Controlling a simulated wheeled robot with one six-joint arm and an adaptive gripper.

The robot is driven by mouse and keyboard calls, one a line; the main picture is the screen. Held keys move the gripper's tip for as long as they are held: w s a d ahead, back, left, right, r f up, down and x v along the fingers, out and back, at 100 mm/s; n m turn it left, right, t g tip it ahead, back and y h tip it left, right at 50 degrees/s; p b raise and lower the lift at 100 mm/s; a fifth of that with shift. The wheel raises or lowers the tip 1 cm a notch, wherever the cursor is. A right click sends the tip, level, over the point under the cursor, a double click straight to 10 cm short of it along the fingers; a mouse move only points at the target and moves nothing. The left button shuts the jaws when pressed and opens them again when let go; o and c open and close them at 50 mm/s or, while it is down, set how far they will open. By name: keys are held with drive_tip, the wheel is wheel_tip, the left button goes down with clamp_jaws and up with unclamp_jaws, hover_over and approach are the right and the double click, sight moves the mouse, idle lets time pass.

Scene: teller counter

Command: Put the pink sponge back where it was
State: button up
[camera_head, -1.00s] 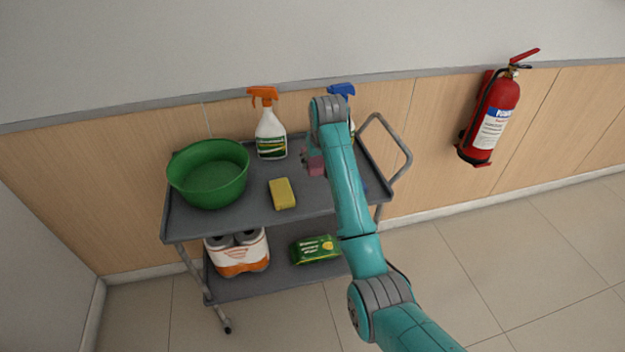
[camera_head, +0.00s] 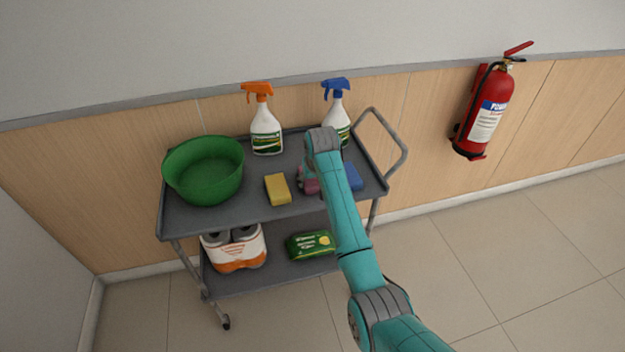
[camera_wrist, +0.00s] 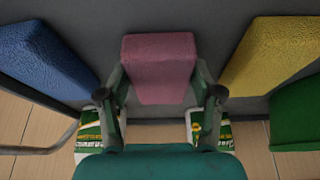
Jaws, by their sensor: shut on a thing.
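The pink sponge (camera_wrist: 160,68) is between the two fingers of my gripper (camera_wrist: 162,95) in the wrist view. My gripper is shut on it. In the head view the sponge (camera_head: 311,187) shows only in part beside my arm, low over or on the top shelf of the grey cart (camera_head: 235,210). It lies between the yellow sponge (camera_head: 277,188) and the blue sponge (camera_head: 352,177). I cannot tell whether it touches the shelf. My gripper in the head view is mostly hidden behind my arm.
A green basin (camera_head: 205,170) stands at the shelf's left. An orange-topped spray bottle (camera_head: 266,130) and a blue-topped one (camera_head: 338,118) stand at the back. Paper rolls (camera_head: 234,248) and a green pack (camera_head: 311,244) are on the lower shelf. A fire extinguisher (camera_head: 484,112) hangs at right.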

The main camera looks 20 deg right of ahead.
drive_tip(key=shift+f, duration=0.1)
drive_tip(key=o, duration=1.2)
drive_tip(key=v, duration=1.2)
